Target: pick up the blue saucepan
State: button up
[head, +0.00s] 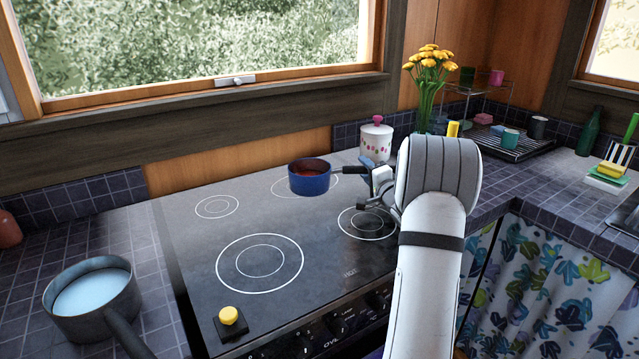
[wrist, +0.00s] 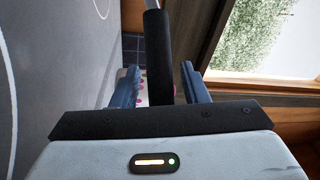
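The blue saucepan (head: 309,183) stands upright on the back right ring of the black cooktop, with something reddish inside. Its dark handle points right, towards my gripper (head: 367,180). In the wrist view, a black bar that looks like the handle (wrist: 158,50) runs between the two blue fingers of my gripper (wrist: 160,84). The fingers are apart, with a gap on each side of the handle. My arm hides part of the gripper in the head view.
A white lidded canister (head: 376,141) stands close behind the gripper, with yellow flowers (head: 428,75) beside it. A grey pot (head: 93,300) sits on the left counter. A yellow-knobbed item (head: 229,318) is at the cooktop's front left. The middle of the cooktop (head: 240,225) is clear.

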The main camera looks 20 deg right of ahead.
grip_shut()
dwell(0.3)
jog(key=shift+r, duration=0.15)
dwell(0.3)
